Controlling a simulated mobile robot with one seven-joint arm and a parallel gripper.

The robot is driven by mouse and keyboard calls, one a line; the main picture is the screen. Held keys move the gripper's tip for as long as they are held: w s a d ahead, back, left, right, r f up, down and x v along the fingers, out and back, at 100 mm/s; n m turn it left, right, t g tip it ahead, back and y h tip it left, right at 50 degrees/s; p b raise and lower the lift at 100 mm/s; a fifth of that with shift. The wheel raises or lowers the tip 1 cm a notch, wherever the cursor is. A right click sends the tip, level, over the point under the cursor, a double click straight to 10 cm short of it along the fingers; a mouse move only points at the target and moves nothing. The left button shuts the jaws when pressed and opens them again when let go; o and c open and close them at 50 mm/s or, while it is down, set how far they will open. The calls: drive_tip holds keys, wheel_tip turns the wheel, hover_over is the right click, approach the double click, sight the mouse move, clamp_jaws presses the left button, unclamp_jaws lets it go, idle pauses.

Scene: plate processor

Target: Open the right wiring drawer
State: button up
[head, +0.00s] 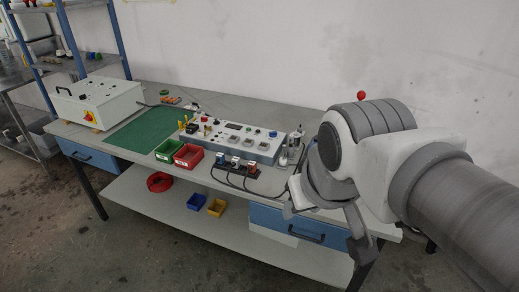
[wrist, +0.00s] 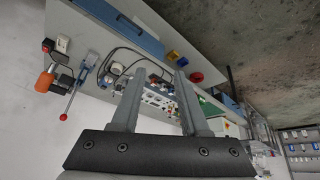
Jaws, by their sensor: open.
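The right wiring drawer (head: 268,219) is a blue front under the bench top, with a dark bar handle (head: 307,235). It looks shut. My arm covers part of the area at its right end. My gripper (head: 325,228) hangs near the bench's front right corner, just right of the handle and apart from it as far as I can tell. In the wrist view the fingers of my gripper (wrist: 160,74) are spread with nothing between them. The blue drawer front (wrist: 125,30) lies above the fingertips there, to the upper left.
The bench top (head: 235,110) carries a control panel (head: 232,138), red bin (head: 188,156), green bin (head: 168,150) and a socket strip with cables (head: 238,167). A second blue drawer (head: 90,155) is at the left. A lower shelf (head: 180,210) holds small bins. Open floor lies in front.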

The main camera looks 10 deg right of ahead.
drive_tip(key=w+d+f+n+g+h+b, duration=0.1)
drive_tip(key=w+d+f+n+h+b, duration=0.2)
drive_tip(key=w, duration=0.5)
drive_tip(key=n+g+y+b, duration=0.2)
drive_tip(key=n+g+b, duration=0.1)
drive_tip(key=n+b, duration=0.45)
hover_over(307, 237)
drive_tip(key=s+a, duration=0.2)
drive_tip(key=s, duration=0.1)
wheel_tip(307, 237, down, 24)
drive_tip(key=w+f+b, duration=0.1)
drive_tip(key=f, duration=0.4)
drive_tip(key=d+f+b, duration=0.1)
drive_tip(key=f, duration=0.4)
drive_tip(key=w+f+b, duration=0.1)
drive_tip(key=f+b, duration=0.1)
drive_tip(key=f, duration=0.4)
drive_tip(key=shift+w+d+f, duration=0.1)
drive_tip(key=shift+w+d, duration=0.25)
clamp_jaws()
